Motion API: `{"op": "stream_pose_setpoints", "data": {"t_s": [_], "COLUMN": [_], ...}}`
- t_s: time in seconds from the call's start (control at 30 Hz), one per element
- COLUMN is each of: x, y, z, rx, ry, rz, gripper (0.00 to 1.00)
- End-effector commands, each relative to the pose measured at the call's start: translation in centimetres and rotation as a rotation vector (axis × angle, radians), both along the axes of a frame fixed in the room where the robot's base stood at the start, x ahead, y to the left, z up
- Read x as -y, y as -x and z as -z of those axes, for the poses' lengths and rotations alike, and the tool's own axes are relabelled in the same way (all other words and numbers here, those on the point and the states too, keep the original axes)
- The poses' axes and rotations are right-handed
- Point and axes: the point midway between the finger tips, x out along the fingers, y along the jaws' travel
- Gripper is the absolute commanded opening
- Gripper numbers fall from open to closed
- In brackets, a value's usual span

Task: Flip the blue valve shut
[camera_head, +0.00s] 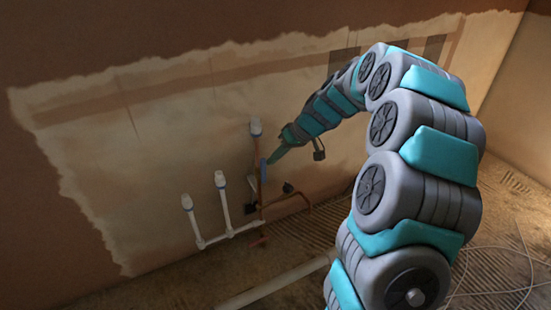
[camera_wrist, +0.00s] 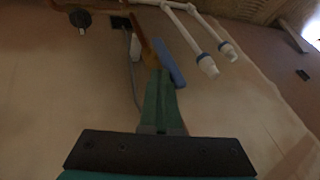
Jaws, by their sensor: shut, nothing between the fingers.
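The blue valve handle (camera_head: 263,172) is a long flat lever on a copper pipe (camera_head: 256,150) at the plastered wall. In the head view it stands roughly upright, along the pipe. In the wrist view the blue handle (camera_wrist: 171,63) lies just beyond and beside the fingertips, roughly in line with the copper pipe (camera_wrist: 147,45). My gripper (camera_head: 271,159) is shut and empty, its green fingers pointing at the handle. The fingers show in the wrist view (camera_wrist: 158,78), with their tips close to the handle; I cannot tell whether they touch it.
White capped pipes (camera_head: 222,195) rise left of the valve. A black round fitting (camera_head: 288,188) sits to its right, above a bent copper pipe (camera_head: 300,191). A white pipe (camera_head: 275,287) and a loose cable (camera_head: 500,250) lie on the floor. The wall above is clear.

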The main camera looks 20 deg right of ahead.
Motion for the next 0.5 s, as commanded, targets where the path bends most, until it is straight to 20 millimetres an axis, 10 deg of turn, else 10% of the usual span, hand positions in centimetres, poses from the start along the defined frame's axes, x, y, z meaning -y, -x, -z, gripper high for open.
{"op": "stream_pose_setpoints", "data": {"t_s": [0.5], "x": [-1.01], "y": [0.18], "z": [-0.43], "rx": [0.025], "ry": [0.106], "rz": [-0.002], "gripper": [0.0]}}
